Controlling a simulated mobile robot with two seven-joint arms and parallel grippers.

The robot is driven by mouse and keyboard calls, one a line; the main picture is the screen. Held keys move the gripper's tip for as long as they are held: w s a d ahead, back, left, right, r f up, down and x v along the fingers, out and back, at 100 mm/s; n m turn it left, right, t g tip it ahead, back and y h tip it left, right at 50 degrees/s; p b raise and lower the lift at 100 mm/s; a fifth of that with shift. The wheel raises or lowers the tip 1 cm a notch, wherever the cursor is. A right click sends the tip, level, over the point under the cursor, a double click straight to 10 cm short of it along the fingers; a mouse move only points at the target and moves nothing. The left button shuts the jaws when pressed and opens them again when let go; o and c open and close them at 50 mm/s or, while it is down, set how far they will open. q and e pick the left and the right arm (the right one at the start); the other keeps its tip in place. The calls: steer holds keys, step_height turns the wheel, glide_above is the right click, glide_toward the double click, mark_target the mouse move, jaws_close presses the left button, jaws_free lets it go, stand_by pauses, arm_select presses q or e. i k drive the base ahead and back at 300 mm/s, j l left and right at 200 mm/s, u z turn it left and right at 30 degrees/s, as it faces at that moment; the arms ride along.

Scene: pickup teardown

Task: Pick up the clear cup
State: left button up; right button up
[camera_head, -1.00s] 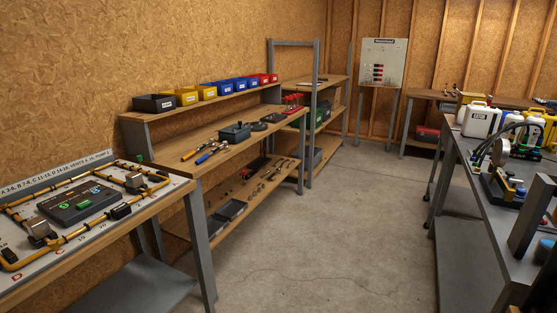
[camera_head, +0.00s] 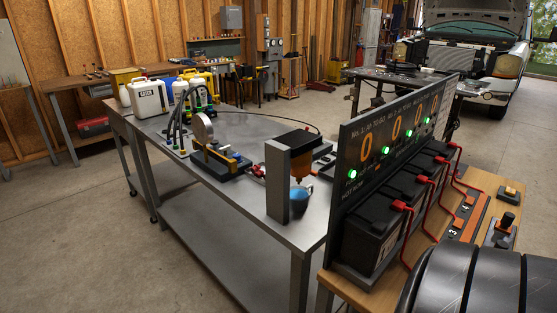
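A small bluish cup (camera_head: 300,198) stands on the grey metal workbench (camera_head: 190,205), at the foot of a grey upright block and below an orange-brown container with a dark top (camera_head: 300,158). The cup is small in view and partly hidden by the block, so I cannot tell whether it is the clear cup or what it holds. No other clear cup can be made out. Neither of my grippers is in view.
A dark counter panel (camera_head: 358,150) with black batteries (camera_head: 372,228) and red cables blocks the right side. A gauge fixture (camera_head: 205,135) and white jug (camera_head: 150,97) stand farther along the bench. Concrete floor (camera_head: 90,240) is clear at left.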

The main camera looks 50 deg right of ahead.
mark_target(301, 196)
steer(key=i+j+z, duration=0.15)
steer(key=i+z, duration=0.2)
steer(key=i, duration=1.05)
steer(key=i+z, duration=0.25)
steer(key=i, duration=0.45)
steer(key=i+z, duration=0.25)
steer(key=i, duration=0.45)
steer(key=i+u, duration=0.1)
steer(key=u, duration=4.85)
